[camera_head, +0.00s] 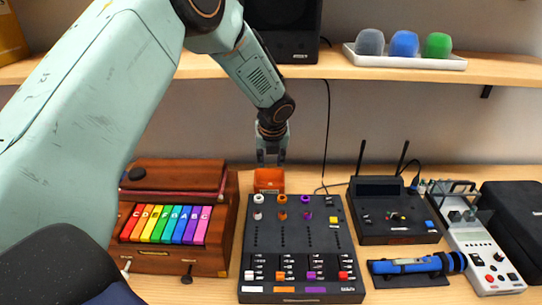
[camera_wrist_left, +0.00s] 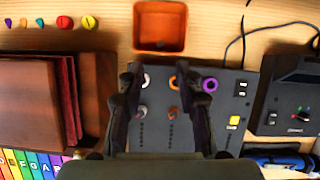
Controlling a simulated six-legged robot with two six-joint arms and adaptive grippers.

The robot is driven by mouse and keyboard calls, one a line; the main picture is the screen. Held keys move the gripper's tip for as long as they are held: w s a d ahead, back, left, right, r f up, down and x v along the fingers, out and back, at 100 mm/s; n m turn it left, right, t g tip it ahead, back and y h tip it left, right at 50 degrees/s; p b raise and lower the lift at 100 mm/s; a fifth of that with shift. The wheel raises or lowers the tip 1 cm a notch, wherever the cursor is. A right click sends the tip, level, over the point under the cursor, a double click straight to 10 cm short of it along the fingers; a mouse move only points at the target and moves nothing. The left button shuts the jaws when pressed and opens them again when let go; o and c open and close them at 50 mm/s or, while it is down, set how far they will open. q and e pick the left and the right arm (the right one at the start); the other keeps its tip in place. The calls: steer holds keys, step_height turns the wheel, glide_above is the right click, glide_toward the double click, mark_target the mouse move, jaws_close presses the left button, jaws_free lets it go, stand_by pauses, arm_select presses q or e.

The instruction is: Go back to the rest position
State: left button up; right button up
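My left gripper (camera_head: 271,153) hangs pointing down behind the black mixer (camera_head: 345,240), above a small orange box (camera_head: 269,187). In the left wrist view my left gripper (camera_wrist_left: 160,82) shows its two dark fingers spread apart with nothing between them. Below them lies the far end of the mixer (camera_wrist_left: 160,135) with its white, orange and purple knobs. The orange box (camera_wrist_left: 160,46) appears open and empty in that view, just beyond the fingertips. My right gripper is in neither view.
A wooden instrument with rainbow keys (camera_head: 165,224) stands left of the mixer. A black device with two antennas (camera_head: 395,212), a blue microphone (camera_head: 415,264) and a white panel (camera_head: 485,262) are to the right. A shelf (camera_head: 330,68) holds a speaker and a tray of coloured foam covers.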

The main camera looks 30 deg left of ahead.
arm_select(q)
steer(key=shift+v, duration=0.8)
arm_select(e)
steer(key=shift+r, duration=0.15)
